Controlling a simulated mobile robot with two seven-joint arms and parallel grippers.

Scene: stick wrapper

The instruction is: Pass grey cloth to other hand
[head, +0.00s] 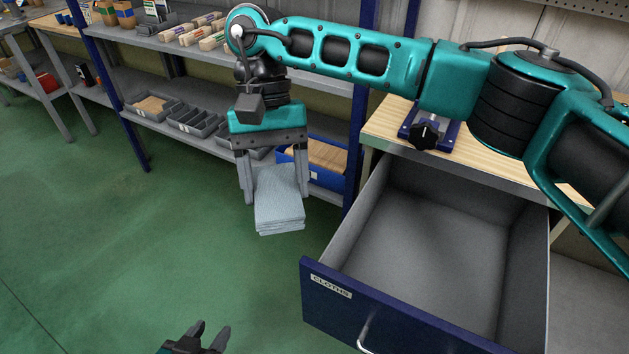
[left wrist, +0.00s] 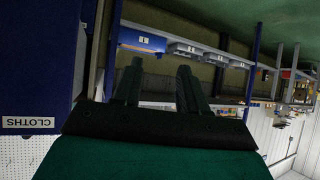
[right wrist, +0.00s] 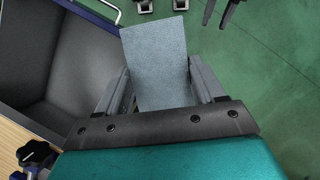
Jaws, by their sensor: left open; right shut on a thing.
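The grey cloth (head: 279,200) is a folded, layered stack held in the air to the left of the open drawer. My right gripper (head: 275,190) is shut on it, with a finger at each side. In the right wrist view the cloth (right wrist: 158,62) juts out from between the fingers of the right gripper (right wrist: 165,95). My left gripper (head: 210,338) is low at the bottom edge of the head view, open and empty, apart from the cloth. In the left wrist view the left gripper's fingers (left wrist: 158,85) stand apart with nothing between them.
An open drawer labelled CLOTHS (head: 420,240) stands right of the cloth and looks empty inside. A wooden bench top (head: 385,127) with a black-knobbed clamp (head: 426,134) is above it. Shelving (head: 135,85) with bins and a blue box (head: 322,165) stands behind. Green floor (head: 120,250) is clear at left.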

